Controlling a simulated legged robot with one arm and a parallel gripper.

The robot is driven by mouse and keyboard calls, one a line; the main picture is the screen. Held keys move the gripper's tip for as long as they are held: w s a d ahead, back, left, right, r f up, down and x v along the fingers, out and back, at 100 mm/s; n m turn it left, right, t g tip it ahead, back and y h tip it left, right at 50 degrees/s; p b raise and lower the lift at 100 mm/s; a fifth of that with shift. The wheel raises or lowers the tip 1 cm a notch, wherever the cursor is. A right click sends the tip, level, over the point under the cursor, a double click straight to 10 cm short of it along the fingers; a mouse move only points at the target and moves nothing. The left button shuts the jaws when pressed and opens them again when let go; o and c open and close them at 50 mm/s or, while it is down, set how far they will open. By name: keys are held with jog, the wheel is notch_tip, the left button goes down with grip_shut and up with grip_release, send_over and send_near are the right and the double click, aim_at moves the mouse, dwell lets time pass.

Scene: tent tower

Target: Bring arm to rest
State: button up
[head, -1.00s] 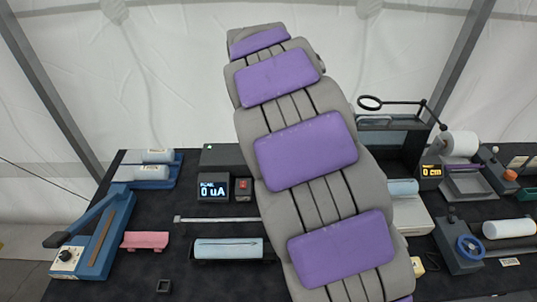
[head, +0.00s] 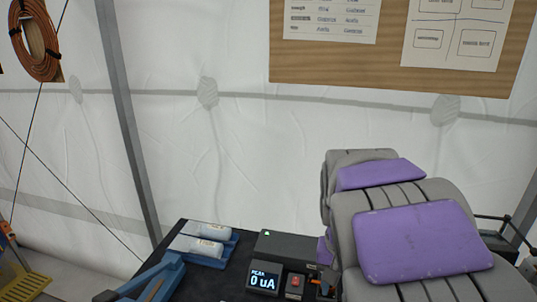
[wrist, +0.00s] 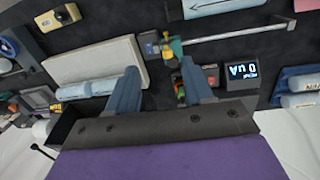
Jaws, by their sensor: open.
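My arm (head: 425,240), grey with purple pads, fills the lower right of the head view. It hides my gripper there. In the wrist view my gripper (wrist: 156,72) shows two blue-grey fingers, spread apart, with nothing seen held between them. The fingers are over the dark bench, between a pale grey slab (wrist: 90,62) and a black meter (wrist: 243,72). The meter also shows in the head view (head: 265,279), reading 0 uA, left of my arm.
A blue rack (head: 235,238) holds white-blue cylinders (head: 205,248) left of the meter. A red button box (head: 295,284) stands beside the meter. A long metal bar (wrist: 240,30) lies on the bench. A pinboard (head: 390,77) hangs behind. Air above the bench's left side is clear.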

jog(key=s+a+f+n, duration=0.2)
jog(key=s, duration=0.9)
jog(key=s+a+f+n+g, duration=0.1)
jog(key=s+f+n, duration=0.1)
jog(key=s, duration=0.9)
jog(key=shift+s+a+f+y, duration=0.4)
jog(key=shift+f, duration=0.25)
jog(key=shift+c, duration=0.8)
